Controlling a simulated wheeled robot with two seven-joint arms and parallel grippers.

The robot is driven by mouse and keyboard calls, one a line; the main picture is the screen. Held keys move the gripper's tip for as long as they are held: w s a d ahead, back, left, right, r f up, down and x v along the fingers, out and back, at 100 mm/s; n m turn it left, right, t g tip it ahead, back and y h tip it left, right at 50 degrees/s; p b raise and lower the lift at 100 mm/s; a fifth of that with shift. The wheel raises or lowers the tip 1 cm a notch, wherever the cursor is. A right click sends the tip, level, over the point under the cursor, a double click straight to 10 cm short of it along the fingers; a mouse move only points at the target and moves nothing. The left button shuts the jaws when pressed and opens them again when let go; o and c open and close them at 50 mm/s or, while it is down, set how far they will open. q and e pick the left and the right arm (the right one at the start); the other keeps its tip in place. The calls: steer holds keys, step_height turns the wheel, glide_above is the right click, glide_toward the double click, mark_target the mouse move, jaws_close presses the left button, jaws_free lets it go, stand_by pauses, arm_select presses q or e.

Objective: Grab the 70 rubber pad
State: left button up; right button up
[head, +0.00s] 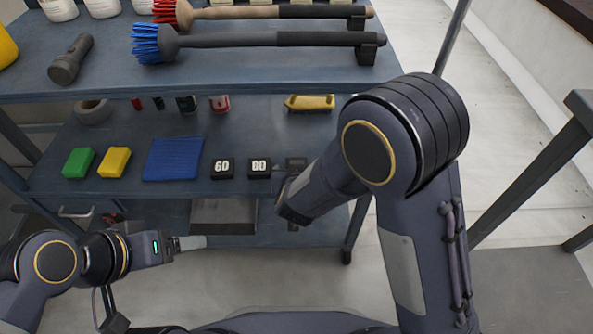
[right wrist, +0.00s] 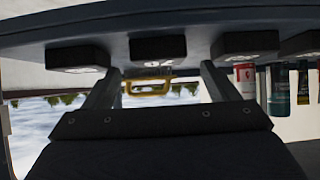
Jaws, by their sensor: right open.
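The 70 rubber pad (right wrist: 158,52) is a black block with white digits, upside down in the right wrist view. It lies on the shelf between the two fingers of my right gripper (right wrist: 161,74), which is open. A gap shows on each side of the pad. In the head view a dark pad (head: 297,163) shows partly beside my right forearm, its number unreadable. My left gripper (head: 190,243) is low at the left, in front of the lower shelf, with nothing seen in it; its finger gap is not clear.
The 60 pad (head: 222,168) and another numbered pad (head: 259,168) stand left of it. Another black pad (right wrist: 78,57) is on its other side. A blue cloth (head: 173,159), yellow sponge (head: 114,162) and green sponge (head: 78,163) share the shelf. The upper shelf (head: 230,75) overhangs behind.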

steer(key=shift+b+x, duration=0.4)
steer(key=shift+x, duration=1.2)
steer(key=shift+s, duration=0.1)
steer(key=shift+c, duration=0.3)
steer(key=c, duration=1)
steer(key=shift+r, duration=0.1)
steer(key=shift+c, duration=0.2)
